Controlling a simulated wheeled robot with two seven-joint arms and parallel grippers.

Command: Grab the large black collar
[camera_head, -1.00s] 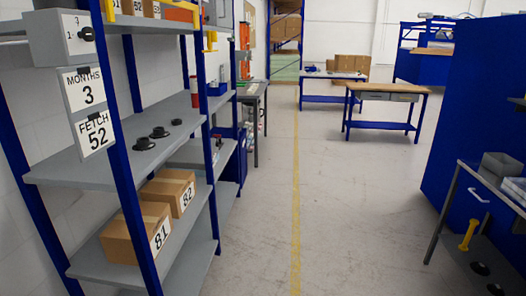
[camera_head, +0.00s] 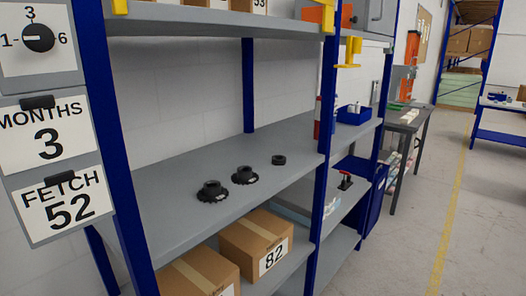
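Three black round parts sit in a slanting row on the grey middle shelf (camera_head: 165,165) in the head view. The nearest, a wide black collar with a raised hub (camera_head: 212,191), looks largest. A similar black collar (camera_head: 244,175) sits behind it to the right. A small black ring (camera_head: 279,160) lies farthest right. They stand apart or nearly so; I cannot tell whether the two wide ones touch. Neither of my grippers is in view.
Cardboard boxes, one marked 82 (camera_head: 257,243), stand on the shelf below. Blue uprights (camera_head: 112,150) frame the shelf. Signs reading MONTHS 3 (camera_head: 47,133) and FETCH 52 (camera_head: 57,204) hang at left. A blue bin (camera_head: 354,114) is farther back. Open floor (camera_head: 400,245) lies at right.

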